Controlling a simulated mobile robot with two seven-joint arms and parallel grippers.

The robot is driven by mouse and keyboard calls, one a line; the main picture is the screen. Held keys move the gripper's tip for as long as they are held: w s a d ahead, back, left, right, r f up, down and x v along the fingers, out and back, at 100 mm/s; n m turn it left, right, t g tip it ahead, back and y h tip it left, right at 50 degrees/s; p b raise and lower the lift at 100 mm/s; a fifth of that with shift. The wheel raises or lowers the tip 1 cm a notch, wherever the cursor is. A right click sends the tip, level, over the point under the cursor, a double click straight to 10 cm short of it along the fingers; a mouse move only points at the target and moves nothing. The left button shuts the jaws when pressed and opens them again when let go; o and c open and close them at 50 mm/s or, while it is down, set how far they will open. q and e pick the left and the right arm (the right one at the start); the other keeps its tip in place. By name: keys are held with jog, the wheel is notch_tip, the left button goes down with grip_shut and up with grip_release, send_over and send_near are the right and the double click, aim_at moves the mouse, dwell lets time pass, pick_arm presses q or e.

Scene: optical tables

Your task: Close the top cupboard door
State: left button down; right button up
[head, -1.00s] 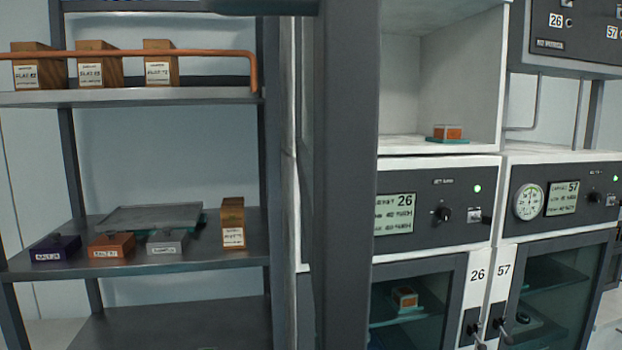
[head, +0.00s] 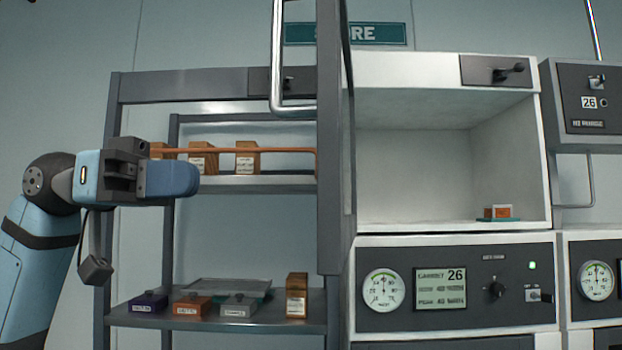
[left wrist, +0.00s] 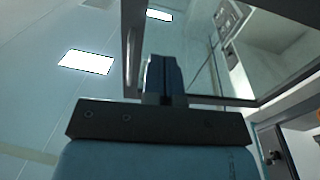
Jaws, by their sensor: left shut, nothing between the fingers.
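The top cupboard (head: 445,72) is a white open-fronted box with a small orange-and-white block (head: 497,212) on its floor at the right. Its dark-framed door (head: 332,150) stands open, seen nearly edge-on at the cupboard's left side. The bar handle (head: 276,60) is on the door's left face. My left gripper (head: 192,179) is shut and empty, left of the door and apart from it in the head view. In the left wrist view my shut fingers (left wrist: 163,75) point towards a dark-framed glass panel (left wrist: 132,50); contact cannot be told. My right gripper is not in view.
A grey shelf rack (head: 215,84) stands behind my left arm, with wooden blocks (head: 247,160) and small coloured boxes on its shelves. An orange rail (head: 280,150) runs along its upper shelf. A control panel with gauge (head: 383,289) lies below the cupboard.

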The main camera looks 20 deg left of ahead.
pick_arm(q)
jog(key=s, duration=0.2)
jog(key=p, duration=0.4)
send_near(333, 128)
jog(key=w+d+f, duration=0.2)
jog(key=w+d, duration=0.3)
jog(key=shift+w+d+m+g, duration=0.15)
jog(key=shift+d+m+g, duration=0.15)
